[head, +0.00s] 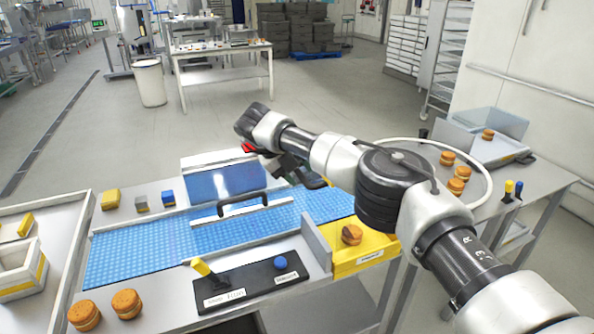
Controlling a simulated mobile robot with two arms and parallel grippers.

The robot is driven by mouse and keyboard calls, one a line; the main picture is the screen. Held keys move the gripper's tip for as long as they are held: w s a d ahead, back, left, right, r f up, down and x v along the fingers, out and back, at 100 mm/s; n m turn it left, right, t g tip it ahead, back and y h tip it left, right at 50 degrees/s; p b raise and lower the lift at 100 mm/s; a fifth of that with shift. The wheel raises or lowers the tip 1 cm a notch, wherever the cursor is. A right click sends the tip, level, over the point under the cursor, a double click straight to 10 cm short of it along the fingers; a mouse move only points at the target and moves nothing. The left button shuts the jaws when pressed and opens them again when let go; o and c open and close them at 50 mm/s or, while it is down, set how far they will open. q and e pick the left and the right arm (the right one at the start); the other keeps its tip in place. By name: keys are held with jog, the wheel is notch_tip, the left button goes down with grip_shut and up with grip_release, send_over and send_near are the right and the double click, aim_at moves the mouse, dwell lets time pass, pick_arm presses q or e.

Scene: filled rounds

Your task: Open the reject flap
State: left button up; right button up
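A black control panel (250,285) lies at the front of the blue conveyor belt (130,255). It has a yellow-tipped lever (202,268), leaning left, and a blue knob (280,263); their label text is too small to read surely. A grey upright plate (316,246) stands at the belt's right end, beside a yellow tray (362,262) holding one filled round (351,235). I cannot tell surely which part is the reject flap. My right gripper (291,171) is above the belt's far side, behind the black handle, apart from the lever; its fingers are partly hidden by my arm. My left gripper is out of view.
Filled rounds (126,302) lie at front left, and several (459,180) on the right table. Yellow, grey and blue blocks (168,197) sit behind the belt. Open floor lies beyond.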

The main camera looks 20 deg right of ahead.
jog(key=shift+a+r, duration=0.35)
jog(key=shift+r, duration=0.1)
jog(key=b+v, duration=0.2)
jog(key=v, duration=0.7)
jog(key=shift+a+r, duration=0.2)
jog(key=shift+r, duration=0.15)
